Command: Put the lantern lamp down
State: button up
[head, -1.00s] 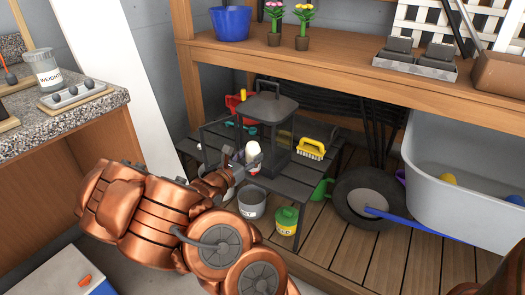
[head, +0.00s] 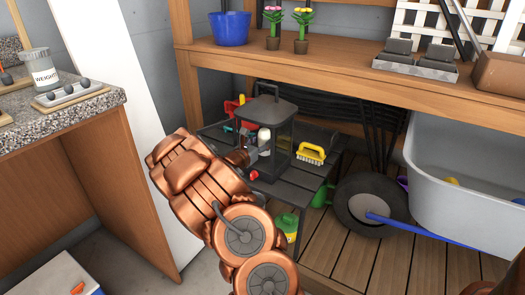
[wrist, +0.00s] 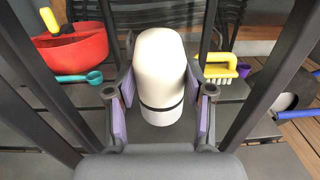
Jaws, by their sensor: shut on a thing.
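The lantern lamp (wrist: 160,65) is a white rounded cylinder with a dark band near its lower end. It also shows in the head view (head: 264,135). My gripper (wrist: 160,97) is shut on it, with a purple-padded finger on each side. The dark lantern frame (head: 271,101) stands on the grey slatted low table (head: 290,184). In the wrist view, its posts (wrist: 259,80) rise on both sides, and the lamp is between them. I cannot tell whether the lamp's bottom touches the lantern floor. In the head view, my arm (head: 196,180) covers part of the table.
On the low table, a red scoop or bowl (wrist: 72,52) and a teal spoon (wrist: 80,77) lie left of the lantern, and a yellow brush (head: 311,153) lies right. A wooden shelf (head: 340,70) spans above. A wheelbarrow wheel (head: 371,208) stands right.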

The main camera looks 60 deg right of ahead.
jog(key=shift+d, duration=0.3)
notch_tip(320, 180, down, 4)
jog(key=shift+r+b, duration=0.2)
jog(key=shift+b, duration=0.7)
jog(key=shift+r, duration=0.1)
jog(key=o, duration=1.3)
jog(key=shift+o, duration=0.2)
jog(key=shift+w, duration=0.1)
jog(key=shift+a, duration=0.35)
jog(key=a+p, duration=0.3)
jog(key=a, duration=0.8)
jog(key=shift+a, duration=0.2)
